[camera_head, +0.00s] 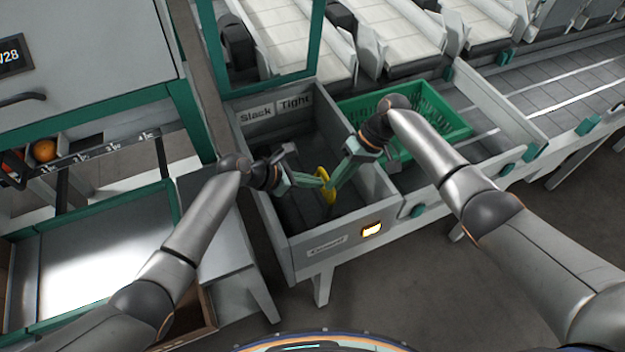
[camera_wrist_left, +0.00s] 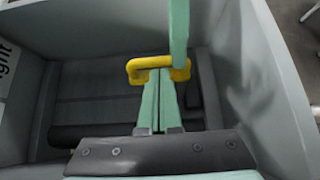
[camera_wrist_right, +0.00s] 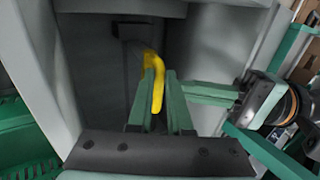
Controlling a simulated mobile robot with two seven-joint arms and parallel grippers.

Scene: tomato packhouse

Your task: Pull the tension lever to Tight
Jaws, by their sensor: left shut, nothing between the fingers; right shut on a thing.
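The tension lever's yellow handle (camera_head: 326,186) is a loop inside the grey open-topped bin, below the Slack (camera_head: 256,114) and Tight (camera_head: 294,102) labels on its back wall. It also shows in the left wrist view (camera_wrist_left: 138,65) and right wrist view (camera_wrist_right: 158,97). My right gripper (camera_head: 333,190) is shut on the handle, one finger on each side of it. My left gripper (camera_head: 322,180) is shut and empty, its tips at the loop; I cannot tell whether they touch it. The fingers partly hide the handle, and the lever's exact setting is unclear.
The grey bin's walls (camera_head: 376,213) surround both grippers closely. Its front carries a lit yellow button (camera_head: 372,230) and a label (camera_head: 327,246). A green crate (camera_head: 462,125) stands to the right. A metal-topped table (camera_head: 95,255) is at left.

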